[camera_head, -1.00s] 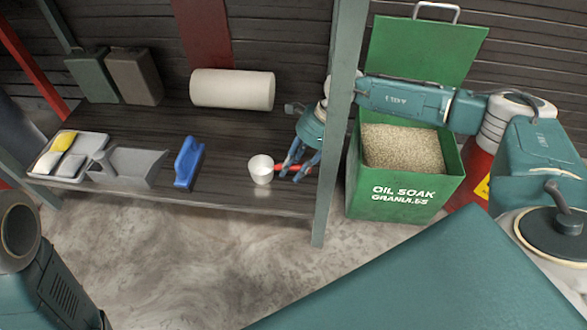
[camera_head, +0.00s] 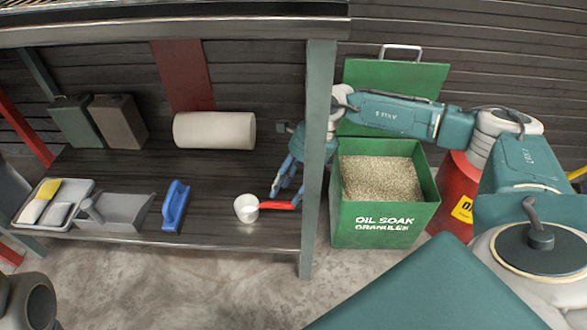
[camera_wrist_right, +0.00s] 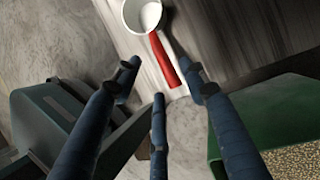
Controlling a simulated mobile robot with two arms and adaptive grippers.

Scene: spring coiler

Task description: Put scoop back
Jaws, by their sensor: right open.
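The scoop, a white cup (camera_head: 247,208) with a red handle (camera_head: 277,205), lies on the dark shelf (camera_head: 225,235) near its right end. Its handle points right, towards the green post. In the right wrist view the white cup (camera_wrist_right: 144,16) and red handle (camera_wrist_right: 164,60) show beyond my fingertips. My right gripper (camera_head: 285,190) is open above and behind the handle, reaching past the post; it also shows in the right wrist view (camera_wrist_right: 160,90). Nothing is between its fingers. My left gripper is not in view; only part of my left arm shows at lower left.
A green post (camera_head: 316,160) stands just right of the scoop. The open green bin of oil soak granules (camera_head: 385,215) is right of it. A blue brush-like tool (camera_head: 175,206), grey dustpan (camera_head: 125,210), tray (camera_head: 30,225) and white roll (camera_head: 215,131) share the shelf.

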